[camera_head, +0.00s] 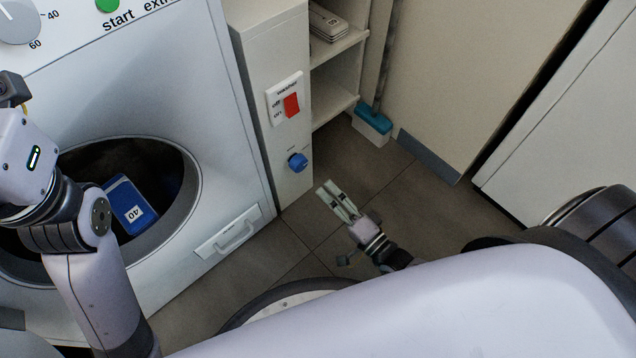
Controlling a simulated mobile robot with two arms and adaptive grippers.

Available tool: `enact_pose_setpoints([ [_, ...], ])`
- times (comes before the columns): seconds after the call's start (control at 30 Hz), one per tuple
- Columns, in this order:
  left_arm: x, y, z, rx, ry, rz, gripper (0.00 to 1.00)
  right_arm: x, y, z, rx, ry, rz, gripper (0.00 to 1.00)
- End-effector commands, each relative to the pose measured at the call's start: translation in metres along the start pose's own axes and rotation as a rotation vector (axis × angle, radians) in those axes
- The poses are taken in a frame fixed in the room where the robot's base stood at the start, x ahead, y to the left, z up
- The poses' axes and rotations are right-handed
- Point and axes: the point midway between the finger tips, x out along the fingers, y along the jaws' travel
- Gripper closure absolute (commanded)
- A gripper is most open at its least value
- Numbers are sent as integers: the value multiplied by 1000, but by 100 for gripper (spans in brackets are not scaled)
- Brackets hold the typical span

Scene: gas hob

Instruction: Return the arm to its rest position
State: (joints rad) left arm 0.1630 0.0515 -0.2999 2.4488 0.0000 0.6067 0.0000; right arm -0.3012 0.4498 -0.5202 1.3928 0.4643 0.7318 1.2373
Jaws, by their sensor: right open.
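My right gripper (327,188) is in the middle of the view, above the dark tiled floor. Its two pale fingers point up and to the left, with a gap between them and nothing in it. It is in front of the white cabinet side with the blue knob (297,162) and appears apart from it. My left arm (88,275) rises along the left edge, in front of the washing machine. Its gripper is outside the picture.
The washing machine (205,130) has a round opening with a blue box marked 40 (128,203) in it. A red switch (291,105) is on the cabinet side. Tiled floor (400,205) is clear around the right gripper.

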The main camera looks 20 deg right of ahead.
Motion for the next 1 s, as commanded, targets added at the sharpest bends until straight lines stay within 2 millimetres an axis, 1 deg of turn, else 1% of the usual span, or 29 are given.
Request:
enact_pose_setpoints([
  [0.03,0,0,0,0,1,0,60,-4,0,0,0,0,0,41],
  [0.17,0,0,0,0,1,0,60,-8,0,0,0,0,-1,41],
  [0.7,1,0,0,0,-1,-1,60,-8,-2,0,0,0,-1,41],
  [0.77,1,-1,2,-1,-12,-5,60,-8,-7,-1,0,0,-1,41],
  [0.87,2,-3,6,-6,-49,-18,60,-6,-24,-4,0,0,-1,41],
  [1.0,-5,-5,9,-15,-113,-43,60,-5,-49,-9,0,0,-1,41],
])
